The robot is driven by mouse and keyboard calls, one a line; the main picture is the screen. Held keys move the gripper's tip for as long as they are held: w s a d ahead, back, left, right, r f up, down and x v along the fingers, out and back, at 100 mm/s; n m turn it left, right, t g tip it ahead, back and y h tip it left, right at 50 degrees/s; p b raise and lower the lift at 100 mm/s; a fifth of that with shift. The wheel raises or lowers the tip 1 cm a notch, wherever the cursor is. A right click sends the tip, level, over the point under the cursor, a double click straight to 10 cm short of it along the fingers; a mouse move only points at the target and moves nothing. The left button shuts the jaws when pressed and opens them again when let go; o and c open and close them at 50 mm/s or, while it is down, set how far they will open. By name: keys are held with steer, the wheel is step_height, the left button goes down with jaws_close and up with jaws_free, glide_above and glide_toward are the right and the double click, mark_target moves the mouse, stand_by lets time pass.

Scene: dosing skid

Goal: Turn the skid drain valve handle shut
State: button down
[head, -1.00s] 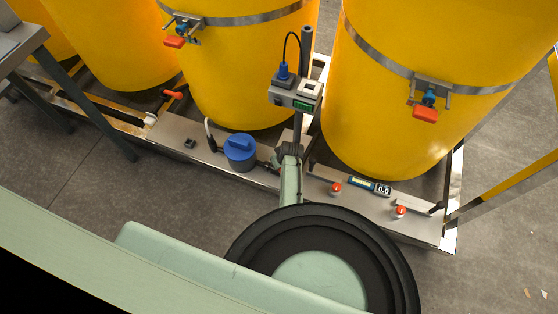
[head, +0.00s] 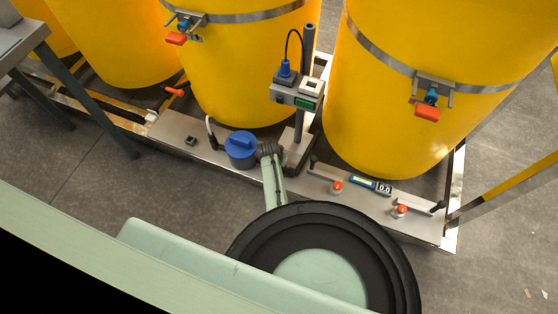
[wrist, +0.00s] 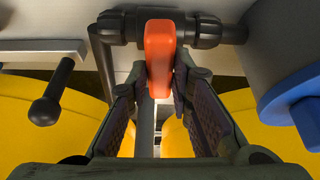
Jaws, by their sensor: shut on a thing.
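The orange drain valve handle (wrist: 160,50) is at the top middle of the wrist view. It lies across a black pipe fitting (wrist: 205,33) that runs sideways. My gripper (wrist: 160,85) has one finger on each side of the handle and is shut on its lower part. In the head view, the end of my arm (head: 270,150) is just right of the blue-capped pump (head: 241,149), low at the skid. The valve handle is hidden there behind my arm.
A post with a grey sensor box (head: 297,97) stands just behind my gripper. Yellow tanks (head: 410,90) rise behind the skid deck (head: 180,130). Two red-topped knobs (head: 337,187) and a small display (head: 370,186) sit to the right. The floor in front left is clear.

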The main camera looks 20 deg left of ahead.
steer(key=shift+m, duration=0.4)
steer(key=c, duration=1.4)
jaws_free()
steer(key=shift+c, duration=0.2)
steer(key=shift+r, duration=0.1)
steer(key=v, duration=1.2)
steer(key=shift+a, duration=0.1)
